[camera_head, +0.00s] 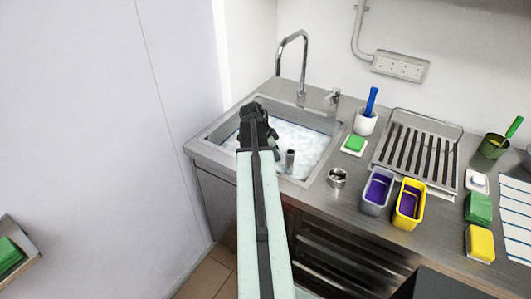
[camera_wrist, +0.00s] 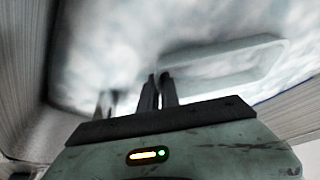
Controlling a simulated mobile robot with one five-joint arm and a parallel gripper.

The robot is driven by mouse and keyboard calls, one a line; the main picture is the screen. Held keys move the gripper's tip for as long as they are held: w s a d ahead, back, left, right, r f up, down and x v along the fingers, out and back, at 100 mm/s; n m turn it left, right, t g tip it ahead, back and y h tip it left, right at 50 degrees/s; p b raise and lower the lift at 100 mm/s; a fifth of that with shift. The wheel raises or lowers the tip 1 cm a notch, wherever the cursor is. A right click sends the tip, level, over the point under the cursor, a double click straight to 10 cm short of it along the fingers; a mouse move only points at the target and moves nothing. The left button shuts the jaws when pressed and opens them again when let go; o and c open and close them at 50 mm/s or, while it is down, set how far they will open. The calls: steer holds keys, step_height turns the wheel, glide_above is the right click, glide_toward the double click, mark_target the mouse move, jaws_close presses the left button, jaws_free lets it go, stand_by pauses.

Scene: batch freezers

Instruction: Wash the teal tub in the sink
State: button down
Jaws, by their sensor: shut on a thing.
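The sink (camera_head: 200,143) is full of white suds. My gripper (camera_head: 252,112) reaches down over its left part in the head view. In the wrist view my gripper (camera_wrist: 158,84) has its two fingers close together, shut on the left end of a pale teal tub (camera_wrist: 272,62). The tub's rim shows as a blurred rounded outline, extending right from the fingers, low in the suds. How deep it sits and what is inside it cannot be made out. In the head view my arm and gripper hide the tub.
A grey standpipe (camera_head: 290,160) rises from the suds right of my arm. The tap (camera_head: 294,40) arches over the back.

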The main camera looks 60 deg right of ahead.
step_height(320, 180, up, 15)
steer(key=p, duration=1.4)
steer(key=shift+r+p, duration=0.2)
steer(key=shift+p, duration=0.15)
stand_by(0.4)
step_height(320, 180, up, 3)
steer(key=p, duration=0.3)
